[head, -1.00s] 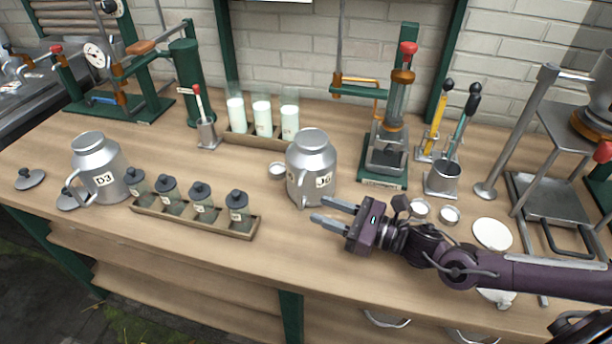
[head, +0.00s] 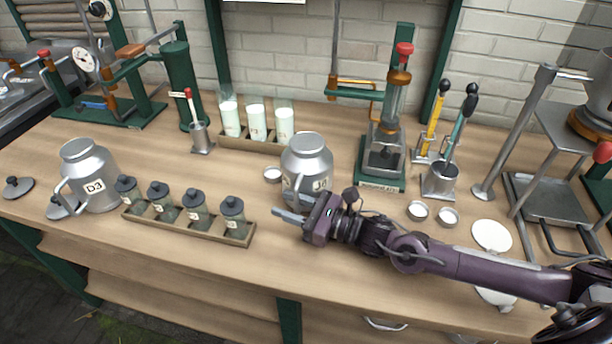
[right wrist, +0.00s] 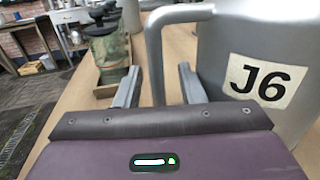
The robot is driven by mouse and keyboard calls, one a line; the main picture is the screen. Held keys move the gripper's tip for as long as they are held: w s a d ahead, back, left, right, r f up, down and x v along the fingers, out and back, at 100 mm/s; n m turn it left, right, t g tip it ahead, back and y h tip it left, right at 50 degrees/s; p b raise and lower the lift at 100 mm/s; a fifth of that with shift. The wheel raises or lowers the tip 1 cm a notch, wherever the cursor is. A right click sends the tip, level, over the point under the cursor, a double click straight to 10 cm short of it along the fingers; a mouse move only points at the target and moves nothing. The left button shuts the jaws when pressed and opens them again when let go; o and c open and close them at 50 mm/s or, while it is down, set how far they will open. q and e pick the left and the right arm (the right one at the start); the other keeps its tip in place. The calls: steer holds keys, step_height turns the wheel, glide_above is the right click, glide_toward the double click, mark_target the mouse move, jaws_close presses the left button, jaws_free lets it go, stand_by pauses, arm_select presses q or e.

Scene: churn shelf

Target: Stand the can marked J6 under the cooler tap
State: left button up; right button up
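The can marked J6 (head: 308,160) is a grey metal milk can standing upright on the bench, its label facing front. My right gripper (head: 285,205) is open at the can's front left, low down. In the right wrist view the can's handle (right wrist: 155,55) shows between the two open fingers, with the J6 label (right wrist: 258,82) to the right. I see no grip closed on it. A metal vessel on a stand (head: 590,122), with a red knob, is at the far right; I cannot tell whether it is the cooler. My left gripper is not in view.
A rack of dark-lidded jars (head: 190,228) stands left of my right gripper. Another can, D3 (head: 90,175), stands farther left. Behind are milk-filled glasses (head: 256,120) and a green press (head: 384,145). Small white dishes (head: 418,211) lie right of the can.

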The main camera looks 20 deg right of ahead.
jaws_close()
steer(key=shift+r, duration=0.15)
stand_by(0.4)
